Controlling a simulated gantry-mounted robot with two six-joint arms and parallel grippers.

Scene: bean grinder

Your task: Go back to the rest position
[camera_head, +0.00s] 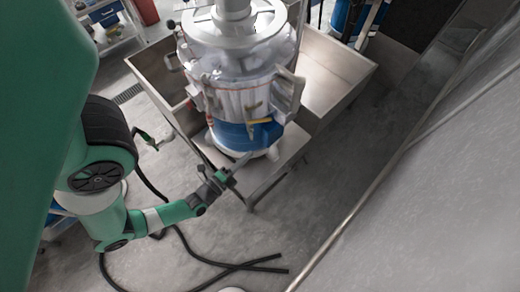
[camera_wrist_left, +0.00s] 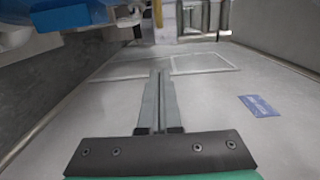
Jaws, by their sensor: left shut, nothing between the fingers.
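My left gripper (camera_head: 245,160) is shut and empty, in front of the lower blue part of the grinder (camera_head: 230,136). In the left wrist view its two grey fingers (camera_wrist_left: 160,76) lie together with nothing between them. The grinder has a white and silver upper body wrapped in clear plastic and stands on a metal stand (camera_head: 268,167). I cannot tell whether the fingertips touch it. My right gripper is not in view.
Metal side trays (camera_head: 328,82) flank the grinder. A shelf cart (camera_head: 105,22) stands at the back left. Black hoses (camera_head: 235,267) lie on the concrete floor. A large grey surface (camera_head: 430,210) fills the right.

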